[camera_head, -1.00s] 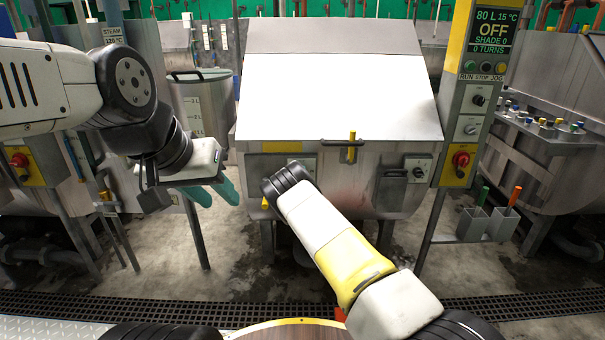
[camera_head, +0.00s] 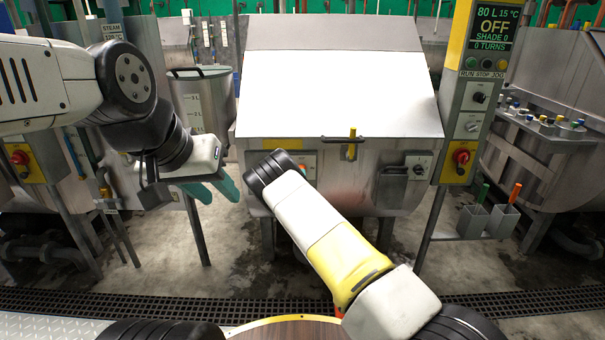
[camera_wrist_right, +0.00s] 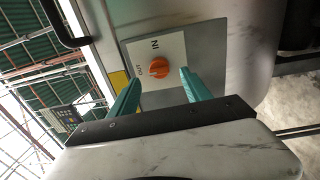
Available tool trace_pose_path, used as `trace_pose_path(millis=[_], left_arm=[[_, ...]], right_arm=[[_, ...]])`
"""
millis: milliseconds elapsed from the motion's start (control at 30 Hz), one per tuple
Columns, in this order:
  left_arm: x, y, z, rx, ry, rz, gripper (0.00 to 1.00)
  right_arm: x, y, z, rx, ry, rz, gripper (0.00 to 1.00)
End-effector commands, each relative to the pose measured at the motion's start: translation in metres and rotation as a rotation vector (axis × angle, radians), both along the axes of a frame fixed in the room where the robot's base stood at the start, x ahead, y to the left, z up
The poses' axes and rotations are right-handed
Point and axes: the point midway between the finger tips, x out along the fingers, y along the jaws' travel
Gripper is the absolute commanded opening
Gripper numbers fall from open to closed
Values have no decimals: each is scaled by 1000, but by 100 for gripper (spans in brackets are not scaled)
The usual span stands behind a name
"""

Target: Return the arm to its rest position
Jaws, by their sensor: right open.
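My right arm (camera_head: 320,235) reaches up from the bottom right, and its dark wrist end is in front of the drum machine's lower left front. Its gripper is hidden in the head view. In the right wrist view my right gripper (camera_wrist_right: 158,77) is open and empty, with its teal fingers apart. Beyond the fingers is an orange knob (camera_wrist_right: 159,68) on a white plate marked IN and OUT; no contact is visible. My left gripper (camera_head: 215,190) hangs at the left, its teal fingers apart and empty, in front of the floor beside the machine.
The drum machine (camera_head: 340,95) with a pale sloping lid fills the middle. A control post (camera_head: 480,90) reading OFF stands to its right, with small holders (camera_head: 487,222) below. A steel vat (camera_head: 205,100) stands behind my left arm. A floor grating (camera_head: 540,302) crosses the front.

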Motion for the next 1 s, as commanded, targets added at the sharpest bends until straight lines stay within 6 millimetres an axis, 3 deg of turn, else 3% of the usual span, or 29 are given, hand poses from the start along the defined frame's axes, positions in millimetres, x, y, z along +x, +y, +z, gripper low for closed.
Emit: trace_pose_path(millis=[200,567,667,800,1000], left_arm=[[0,0,0,0,0,0,36],[0,0,0,0,0,0,36],[0,0,0,0,0,0,36],[0,0,0,0,0,0,36],[0,0,0,0,0,0,36]], right_arm=[[-14,0,-1,-1,1,0,57],[-13,-4,5,19,9,-10,57],[-8,-17,21,92,48,-42,57],[-5,-46,58,288,148,-115,57],[-25,-81,114,612,313,-204,57]])
